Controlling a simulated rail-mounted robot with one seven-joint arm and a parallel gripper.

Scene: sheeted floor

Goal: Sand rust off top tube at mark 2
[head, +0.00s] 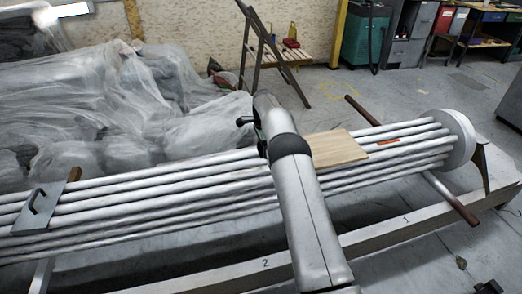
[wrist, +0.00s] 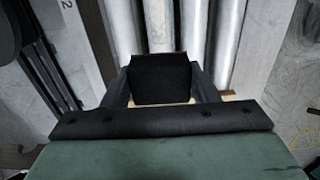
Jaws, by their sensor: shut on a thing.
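A bundle of long pale grey tubes (head: 150,190) lies across the head view on a beam (head: 350,240) marked 2 and 1. The tubes also show in the wrist view (wrist: 222,40), beyond my gripper. My gripper (wrist: 160,72) is shut on a dark block (wrist: 160,84) with a thin brown edge, its black face towards the wrist camera. In the head view my arm hides most of the gripper and the block. A 2 on the beam (wrist: 68,12) shows at upper left in the wrist view. I see no rust near mark 2; I cannot tell whether the block touches the tubes.
A wooden board (head: 337,148) lies on the tubes right of my arm, with a small orange strip (head: 387,143) beyond it. A grey plate with a handle (head: 40,206) rests on the tubes at left. Plastic-sheeted heaps (head: 100,100) and a wooden chair (head: 270,45) stand behind.

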